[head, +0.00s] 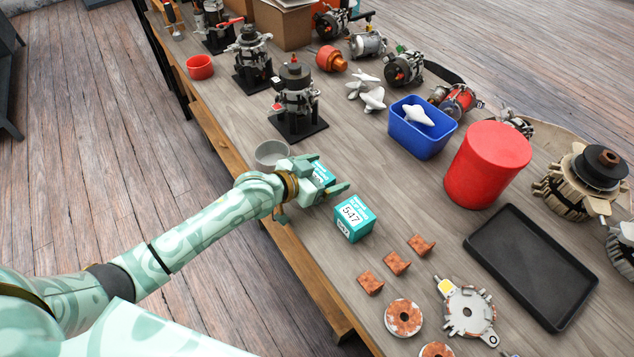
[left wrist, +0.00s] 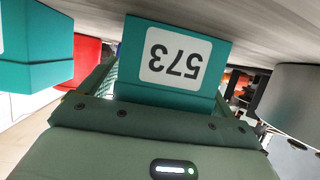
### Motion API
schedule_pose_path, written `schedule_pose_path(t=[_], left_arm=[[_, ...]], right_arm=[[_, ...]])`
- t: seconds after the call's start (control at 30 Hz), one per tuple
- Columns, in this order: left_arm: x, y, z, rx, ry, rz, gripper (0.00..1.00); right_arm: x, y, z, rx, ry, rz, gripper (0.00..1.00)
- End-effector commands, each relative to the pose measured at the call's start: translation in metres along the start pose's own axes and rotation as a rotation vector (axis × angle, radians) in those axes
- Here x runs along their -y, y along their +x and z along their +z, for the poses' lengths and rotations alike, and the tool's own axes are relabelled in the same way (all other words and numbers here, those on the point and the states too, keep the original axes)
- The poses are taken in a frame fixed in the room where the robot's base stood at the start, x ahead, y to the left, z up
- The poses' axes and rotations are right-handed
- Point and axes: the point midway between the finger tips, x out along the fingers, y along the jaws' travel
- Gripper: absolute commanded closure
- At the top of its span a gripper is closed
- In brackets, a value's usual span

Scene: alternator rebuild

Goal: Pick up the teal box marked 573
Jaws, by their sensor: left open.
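The teal box marked 573 (left wrist: 178,62) fills the middle of the left wrist view, its white label upside down there. In the head view this box (head: 322,175) sits on the table, partly hidden by my left gripper (head: 331,172). My left gripper is open, with one finger on each side of the box. I cannot tell whether either finger touches it. A second teal box, marked 547 (head: 353,218), stands just to the right of the gripper in the head view. It also shows at the left of the left wrist view (left wrist: 35,48). My right gripper is not in view.
A grey metal cup (head: 271,153) stands just behind the gripper, near the table's edge. A blue bin (head: 421,144), a red canister (head: 486,165) and a black tray (head: 530,265) stand to the right. Small copper-coloured pieces (head: 396,263) lie in front of box 547.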

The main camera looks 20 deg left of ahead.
Motion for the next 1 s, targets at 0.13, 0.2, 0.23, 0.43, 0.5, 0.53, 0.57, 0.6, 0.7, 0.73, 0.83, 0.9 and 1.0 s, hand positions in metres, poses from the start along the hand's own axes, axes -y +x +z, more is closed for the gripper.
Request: schedule_pose_path(t=[0.13, 0.2, 0.23, 0.43, 0.5, 0.53, 0.57, 0.6, 0.7, 0.73, 0.83, 0.9, 1.0], left_arm=[[0.000, -0.001, -0.001, -0.001, 0.000, 0.000, 0.19], [0.000, -0.001, -0.001, -0.001, 0.000, 0.000, 0.39], [0.000, -0.001, -0.001, -0.001, 0.001, 0.000, 0.47], [0.000, -0.001, -0.001, -0.001, 0.000, -0.001, 0.61], [0.000, -0.001, -0.001, -0.001, 0.001, -0.001, 0.61], [0.000, -0.001, -0.001, -0.001, 0.001, -0.001, 0.61], [0.000, -0.001, -0.002, -0.001, 0.001, -0.001, 0.61], [0.000, -0.002, -0.003, -0.001, 0.001, -0.001, 0.61], [0.000, -0.004, -0.010, -0.003, 0.002, 0.000, 0.61], [0.000, -0.006, -0.013, -0.003, 0.002, 0.000, 0.61], [0.000, -0.012, -0.029, -0.005, 0.004, 0.000, 0.61], [-0.005, -0.021, -0.041, -0.004, 0.003, 0.002, 0.61], [-0.021, -0.041, -0.060, -0.007, 0.001, 0.003, 0.61]], right_arm=[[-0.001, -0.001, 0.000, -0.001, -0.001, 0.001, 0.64], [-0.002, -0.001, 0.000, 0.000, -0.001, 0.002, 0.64], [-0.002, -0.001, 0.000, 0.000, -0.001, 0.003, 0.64], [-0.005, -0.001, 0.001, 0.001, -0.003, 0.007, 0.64], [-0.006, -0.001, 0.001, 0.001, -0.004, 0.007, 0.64], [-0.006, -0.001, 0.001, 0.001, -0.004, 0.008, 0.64], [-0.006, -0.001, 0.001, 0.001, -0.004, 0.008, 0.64], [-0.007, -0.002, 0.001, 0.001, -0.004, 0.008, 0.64], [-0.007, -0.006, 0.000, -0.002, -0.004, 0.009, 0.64], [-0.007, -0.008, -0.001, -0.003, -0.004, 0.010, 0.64], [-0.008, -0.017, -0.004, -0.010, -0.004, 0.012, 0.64], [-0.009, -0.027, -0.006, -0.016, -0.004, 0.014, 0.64], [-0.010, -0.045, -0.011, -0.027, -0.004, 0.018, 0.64]])
